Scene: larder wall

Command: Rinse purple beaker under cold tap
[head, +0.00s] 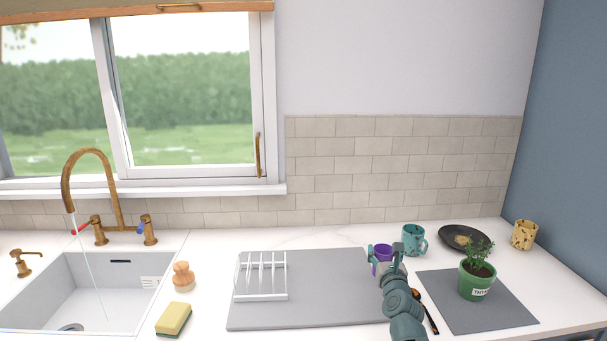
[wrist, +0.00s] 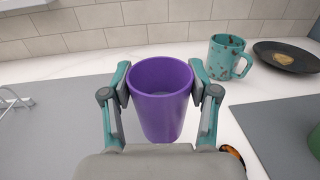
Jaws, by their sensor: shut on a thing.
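The purple beaker (wrist: 160,105) is upright between the two fingers of my gripper (wrist: 160,85) in the wrist view, with a finger against each side. In the head view the beaker (head: 381,252) is partly hidden behind my gripper (head: 385,258), at the right end of the grey mat. I cannot tell whether its base touches the surface. The brass tap (head: 90,190) stands behind the white sink (head: 150,275) at the far left. A thin stream of water runs from its spout into the sink. Its handles have a red lever (head: 81,229) and a blue lever (head: 141,229).
A white rack (head: 262,296) stands on the grey mat (head: 335,300) between my gripper and the sink. A sponge (head: 174,319) and brush (head: 183,276) lie near the sink.

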